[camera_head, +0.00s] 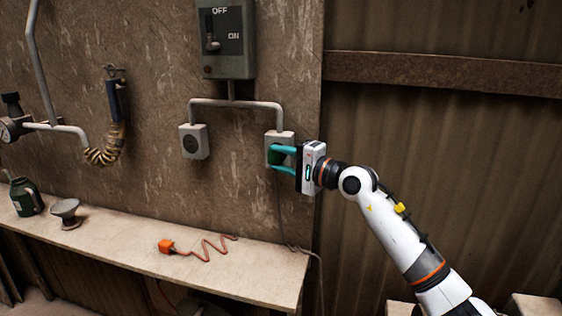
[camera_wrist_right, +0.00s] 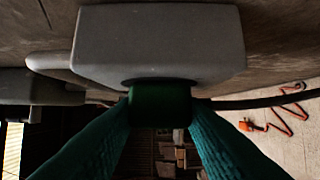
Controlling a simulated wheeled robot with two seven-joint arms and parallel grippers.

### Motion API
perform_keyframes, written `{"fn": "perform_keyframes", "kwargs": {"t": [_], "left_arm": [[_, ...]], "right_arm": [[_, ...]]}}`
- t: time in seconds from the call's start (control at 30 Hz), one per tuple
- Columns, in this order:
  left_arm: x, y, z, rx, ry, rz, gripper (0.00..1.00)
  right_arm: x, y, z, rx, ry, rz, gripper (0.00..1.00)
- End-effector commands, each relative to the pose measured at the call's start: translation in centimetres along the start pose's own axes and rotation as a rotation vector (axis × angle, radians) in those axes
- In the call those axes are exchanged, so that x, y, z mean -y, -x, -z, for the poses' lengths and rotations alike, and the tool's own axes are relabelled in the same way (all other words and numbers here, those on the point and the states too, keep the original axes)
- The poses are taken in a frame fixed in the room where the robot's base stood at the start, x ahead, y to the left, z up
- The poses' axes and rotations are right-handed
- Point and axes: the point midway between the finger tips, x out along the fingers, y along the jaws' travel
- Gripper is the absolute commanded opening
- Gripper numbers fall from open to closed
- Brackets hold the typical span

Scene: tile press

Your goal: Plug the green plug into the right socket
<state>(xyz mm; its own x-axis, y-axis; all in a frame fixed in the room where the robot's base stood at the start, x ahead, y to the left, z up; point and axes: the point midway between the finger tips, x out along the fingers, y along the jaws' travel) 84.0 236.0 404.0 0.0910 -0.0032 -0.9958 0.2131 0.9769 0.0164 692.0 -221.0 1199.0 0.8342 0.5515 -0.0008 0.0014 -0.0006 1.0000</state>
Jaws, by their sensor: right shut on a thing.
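The right socket (camera_head: 279,138) is a grey box on the wall, and it fills the top of the right wrist view (camera_wrist_right: 160,45). The green plug (camera_wrist_right: 160,104) sits against the socket's face, between the two teal fingers. My right gripper (camera_head: 283,158) is shut on the plug at the socket. In the right wrist view its fingers (camera_wrist_right: 160,112) press on both sides of the plug. How deep the plug sits is hidden. In the head view the fingers hide most of the plug. My left gripper is not in view.
The left socket (camera_head: 194,141) is empty. An orange plug (camera_head: 167,246) with a zigzag cord lies on the shelf (camera_head: 120,240). A green can (camera_head: 26,196) and a small bowl (camera_head: 66,210) stand at the left.

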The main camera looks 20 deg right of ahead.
Motion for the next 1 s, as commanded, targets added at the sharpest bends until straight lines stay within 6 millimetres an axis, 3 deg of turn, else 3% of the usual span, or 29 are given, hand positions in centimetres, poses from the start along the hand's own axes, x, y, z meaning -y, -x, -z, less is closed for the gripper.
{"fn": "perform_keyframes", "kwargs": {"t": [1.0], "left_arm": [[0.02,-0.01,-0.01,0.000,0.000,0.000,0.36]], "right_arm": [[-0.09,0.34,0.74,0.000,0.002,0.000,0.13]]}}
